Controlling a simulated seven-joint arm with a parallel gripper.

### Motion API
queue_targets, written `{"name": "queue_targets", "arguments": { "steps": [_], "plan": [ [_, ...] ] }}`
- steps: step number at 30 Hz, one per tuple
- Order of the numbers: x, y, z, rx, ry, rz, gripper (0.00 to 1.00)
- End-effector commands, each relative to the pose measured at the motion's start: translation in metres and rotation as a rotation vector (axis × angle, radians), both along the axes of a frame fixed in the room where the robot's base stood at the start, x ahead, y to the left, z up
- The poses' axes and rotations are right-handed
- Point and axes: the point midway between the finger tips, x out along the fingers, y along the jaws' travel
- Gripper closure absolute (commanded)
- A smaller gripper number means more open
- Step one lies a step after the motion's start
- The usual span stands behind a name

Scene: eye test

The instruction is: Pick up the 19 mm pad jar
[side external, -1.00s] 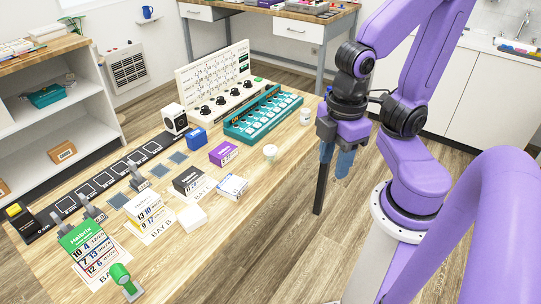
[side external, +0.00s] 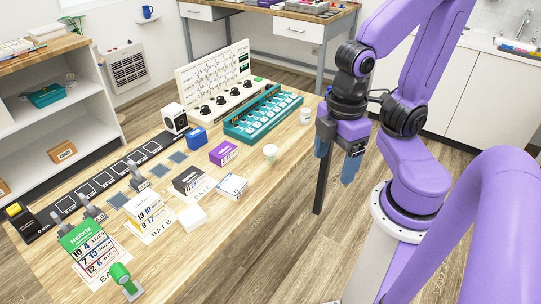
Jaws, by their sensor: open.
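Two small pale jars stand upright on the wooden table near its right edge. One jar (side external: 270,152) has a slightly greenish look and stands in front of the teal tray; the other, whiter jar (side external: 305,116) stands by the tray's far right end. Their labels are too small to read, so I cannot tell which is the 19 mm pad jar. My gripper (side external: 336,158) points down beyond the table's right edge, to the right of both jars. Its two blue fingers are apart, with nothing seen between them, and it touches neither jar.
The teal tray (side external: 236,131) with several small items lies left of the jars, before a white panel with black knobs (side external: 185,75). A purple box (side external: 223,153), a blue box (side external: 196,139) and several cards stand nearby. Bare wood lies at the table's front right.

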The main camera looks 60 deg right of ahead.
Motion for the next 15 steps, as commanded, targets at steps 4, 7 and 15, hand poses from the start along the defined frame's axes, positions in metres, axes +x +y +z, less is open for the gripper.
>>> {"name": "queue_targets", "arguments": {
  "steps": [4,7,15],
  "plan": [
    [0.007,0.002,0.0,-0.001,-0.001,0.007,0.2],
    [0.023,0.005,-0.002,-0.005,-0.001,0.032,0.2],
    [0.098,0.005,-0.01,-0.014,-0.005,0.152,0.2]
  ]
}}
